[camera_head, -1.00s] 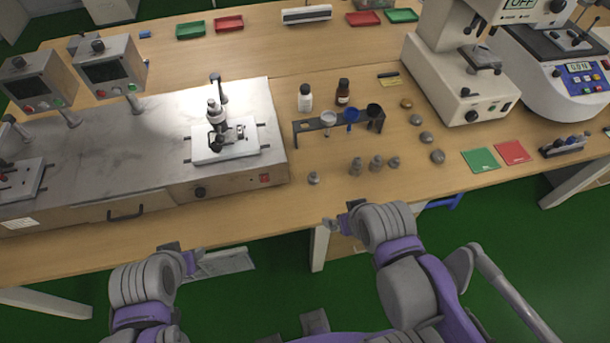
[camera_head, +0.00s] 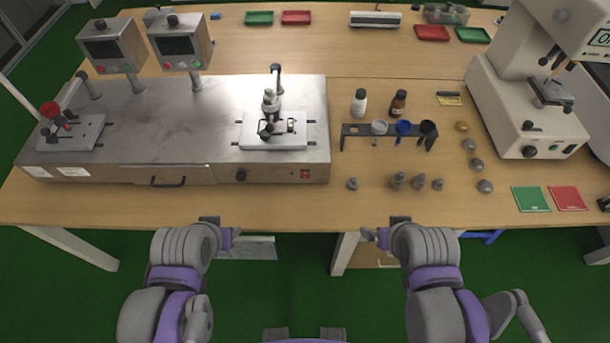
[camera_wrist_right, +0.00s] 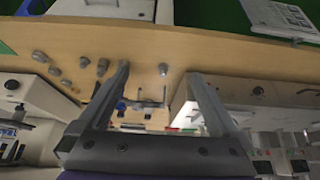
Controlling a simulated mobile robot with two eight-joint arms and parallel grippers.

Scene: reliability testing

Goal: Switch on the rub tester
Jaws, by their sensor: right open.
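The long steel machine (camera_head: 215,165) on the left of the bench looks like the rub tester. It carries two boxes with dark screens (camera_head: 180,46) and two white stations. A small red switch (camera_head: 305,174) is at the right end of its front panel, right of a black knob (camera_head: 241,175); I cannot tell its position. My left gripper (camera_head: 228,236) is in front of the bench edge, below the machine; its jaws are not clear. My right gripper (camera_head: 372,236) is also before the bench edge, right of the switch. In the right wrist view it (camera_wrist_right: 157,74) is open and empty.
Right of the machine are a dark rack (camera_head: 388,131), two bottles (camera_head: 360,102), and several metal weights (camera_head: 398,180). Green (camera_head: 530,198) and red (camera_head: 567,198) cards and a cream-coloured device (camera_head: 525,110) are farther right. The bench front strip below the switch is clear.

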